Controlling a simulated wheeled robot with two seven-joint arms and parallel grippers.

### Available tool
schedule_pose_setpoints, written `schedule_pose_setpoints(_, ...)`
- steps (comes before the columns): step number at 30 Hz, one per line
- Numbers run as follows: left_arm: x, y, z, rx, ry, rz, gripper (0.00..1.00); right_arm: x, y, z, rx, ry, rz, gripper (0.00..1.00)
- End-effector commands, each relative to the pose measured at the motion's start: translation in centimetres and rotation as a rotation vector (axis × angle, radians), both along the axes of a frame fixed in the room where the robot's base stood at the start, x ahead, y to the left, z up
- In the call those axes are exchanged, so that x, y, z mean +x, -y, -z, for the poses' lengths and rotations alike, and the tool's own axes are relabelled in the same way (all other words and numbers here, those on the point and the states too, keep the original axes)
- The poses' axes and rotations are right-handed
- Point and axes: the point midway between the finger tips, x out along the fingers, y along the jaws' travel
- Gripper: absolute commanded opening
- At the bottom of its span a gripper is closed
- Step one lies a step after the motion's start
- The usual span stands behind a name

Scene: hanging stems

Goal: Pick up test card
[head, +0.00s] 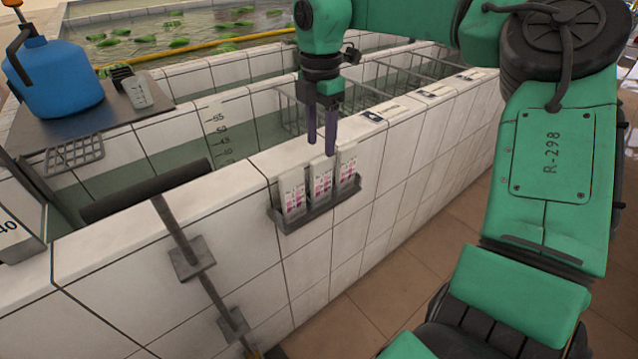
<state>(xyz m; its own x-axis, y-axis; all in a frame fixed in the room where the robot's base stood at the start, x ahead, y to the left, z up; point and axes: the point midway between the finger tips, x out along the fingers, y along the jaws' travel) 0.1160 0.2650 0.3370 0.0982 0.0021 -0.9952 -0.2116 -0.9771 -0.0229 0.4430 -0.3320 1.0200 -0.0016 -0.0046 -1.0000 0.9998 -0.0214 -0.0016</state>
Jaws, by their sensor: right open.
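Three white test cards with pink and purple marks stand upright side by side in a dark rack on the outer face of the tiled wall: the left card (292,193), the middle card (320,181) and the right card (347,171). The rack (308,216) is a narrow tray. My right gripper (321,148) is open and points down, with its two dark fingertips just above or in front of the middle card's top edge. Whether they touch the card I cannot tell. Nothing shows between the fingers. My left gripper is not in view.
A blue jug (58,80) stands on a grey shelf at the upper left. A dark horizontal bar (145,190) lies across the wall top, left of the rack. Water-filled tanks with wire frames lie behind the wall. The floor (365,280) below the rack looks clear.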

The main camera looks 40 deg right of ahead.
Motion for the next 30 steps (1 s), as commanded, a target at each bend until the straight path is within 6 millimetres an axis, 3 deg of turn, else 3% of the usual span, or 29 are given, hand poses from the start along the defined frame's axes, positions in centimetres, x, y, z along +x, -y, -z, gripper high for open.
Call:
schedule_pose_setpoints(3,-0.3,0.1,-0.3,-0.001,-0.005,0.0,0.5,0.0,0.0,2.7,0.005,-0.002,-0.001,0.55)
schedule_pose_setpoints(15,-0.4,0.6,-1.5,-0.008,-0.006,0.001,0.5,0.1,0.3,8.9,0.004,0.001,0.0,0.55)
schedule_pose_setpoints(22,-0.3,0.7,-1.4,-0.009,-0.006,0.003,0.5,0.2,0.3,9.3,0.003,0.005,0.0,0.55)
schedule_pose_setpoints(26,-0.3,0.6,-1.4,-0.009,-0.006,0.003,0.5,0.2,0.4,9.3,0.003,0.005,0.0,0.05)
schedule_pose_setpoints(27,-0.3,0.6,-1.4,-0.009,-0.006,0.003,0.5,0.2,0.4,9.3,0.003,0.005,0.0,0.0)
schedule_pose_setpoints(30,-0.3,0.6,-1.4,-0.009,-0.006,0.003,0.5,0.2,0.4,9.2,0.003,0.005,0.0,0.0)
